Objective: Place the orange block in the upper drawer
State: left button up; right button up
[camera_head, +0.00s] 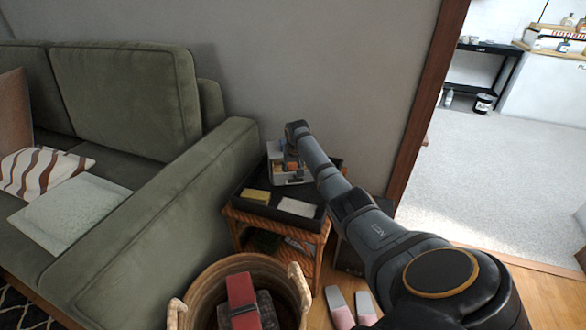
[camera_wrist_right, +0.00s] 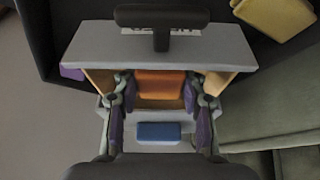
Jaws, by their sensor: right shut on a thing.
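The orange block (camera_wrist_right: 160,84) sits between the two fingers of my right gripper (camera_wrist_right: 161,95) in the right wrist view. The gripper is shut on it, pointing down over a small grey drawer unit (camera_head: 290,181). A grey drawer front (camera_wrist_right: 95,45) with a black handle (camera_wrist_right: 161,20) is pulled out, with wooden side walls beside the block. The block appears within the open drawer's outline; I cannot tell whether it touches the drawer floor. A blue block (camera_wrist_right: 158,132) lies on the unit behind it. In the head view my arm partly hides the unit. My left gripper is not in view.
The unit stands in a dark tray (camera_head: 238,190) on a wicker side table (camera_head: 235,217). A yellow block (camera_head: 255,196) and a white item (camera_head: 297,207) are in the tray. A green sofa (camera_head: 150,215) is at left; a wicker basket (camera_head: 196,296) stands in front.

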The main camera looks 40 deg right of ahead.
aim_at(293, 166)
jog(key=o, duration=1.1)
jog(key=shift+o, duration=0.2)
jog(key=p+v, duration=0.2)
jog(key=v, duration=0.3)
jog(key=shift+w+d+r, duration=0.1)
jog(key=shift+w+d, duration=0.05)
jog(key=shift+d, duration=0.05)
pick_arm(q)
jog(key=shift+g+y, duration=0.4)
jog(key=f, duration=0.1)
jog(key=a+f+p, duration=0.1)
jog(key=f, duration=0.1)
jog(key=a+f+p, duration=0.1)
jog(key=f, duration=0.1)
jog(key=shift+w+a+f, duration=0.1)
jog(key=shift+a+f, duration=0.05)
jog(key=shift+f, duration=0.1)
pick_arm(e)
jog(key=v, duration=0.7)
jog(key=shift+a+r, duration=0.1)
